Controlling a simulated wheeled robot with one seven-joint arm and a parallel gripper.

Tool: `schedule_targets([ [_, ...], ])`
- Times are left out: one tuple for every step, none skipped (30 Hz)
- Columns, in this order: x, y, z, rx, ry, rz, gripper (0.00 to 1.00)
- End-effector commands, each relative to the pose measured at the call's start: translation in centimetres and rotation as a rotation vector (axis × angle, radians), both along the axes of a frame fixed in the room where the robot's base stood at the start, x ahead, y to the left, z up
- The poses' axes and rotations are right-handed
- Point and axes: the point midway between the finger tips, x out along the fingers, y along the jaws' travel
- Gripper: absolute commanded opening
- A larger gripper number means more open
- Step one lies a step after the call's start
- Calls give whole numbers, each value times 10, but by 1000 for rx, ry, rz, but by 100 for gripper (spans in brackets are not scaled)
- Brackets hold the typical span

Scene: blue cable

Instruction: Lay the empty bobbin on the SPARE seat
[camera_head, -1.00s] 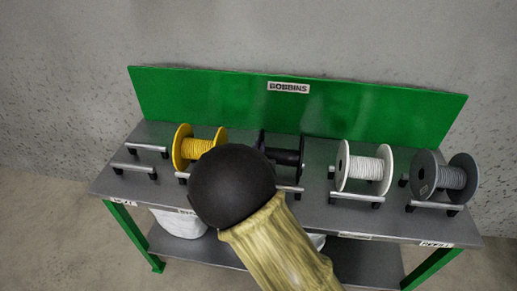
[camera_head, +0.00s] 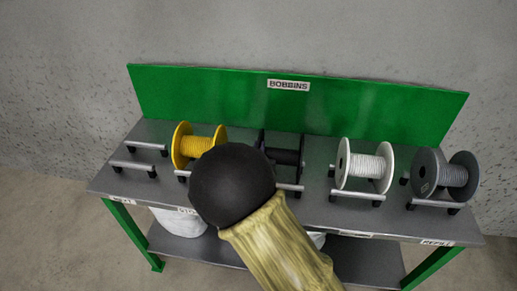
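An unoccupied seat of two grey rails on black feet (camera_head: 139,166) is at the left end of the bench. I cannot read whether its label says SPARE. A bobbin with black flanges (camera_head: 299,160) stands near the middle, partly hidden behind my arm; its core looks dark, and I cannot tell whether it is empty. A yellow bobbin (camera_head: 182,146), a white bobbin (camera_head: 343,166) and a grey bobbin (camera_head: 426,174) carry cable on their seats. My arm, with a black rounded end and a yellowish link, covers the middle front. My gripper does not show.
The grey bench top (camera_head: 322,203) has a green back panel (camera_head: 220,104) with a BOBBINS sign (camera_head: 289,86). Small labels line the front edge. A white bundle (camera_head: 180,222) lies on the lower shelf. Bare bench shows between the seats.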

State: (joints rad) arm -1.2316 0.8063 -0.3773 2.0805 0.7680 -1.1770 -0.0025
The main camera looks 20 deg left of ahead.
Motion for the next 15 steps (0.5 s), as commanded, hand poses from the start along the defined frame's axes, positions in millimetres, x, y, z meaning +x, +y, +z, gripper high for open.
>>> schedule_targets([
  [0,0,1,0,-2,0,16],
  [0,0,1,0,-2,0,22],
  [0,0,1,0,-1,0,30],
  [0,0,1,0,-1,0,32],
  [0,0,1,0,-1,0,32],
  [0,0,0,0,-1,0,32],
  [0,0,0,0,-1,0,32],
  [0,0,0,0,-1,0,32],
  [0,0,0,0,0,0,32],
  [0,0,-1,0,2,0,32],
  [0,0,-1,0,2,0,32],
  [-1,0,-1,0,2,0,32],
  [-1,0,-1,0,2,0,32],
  [-2,0,-1,-1,3,1,32],
  [-5,-1,-1,-1,3,1,32],
])
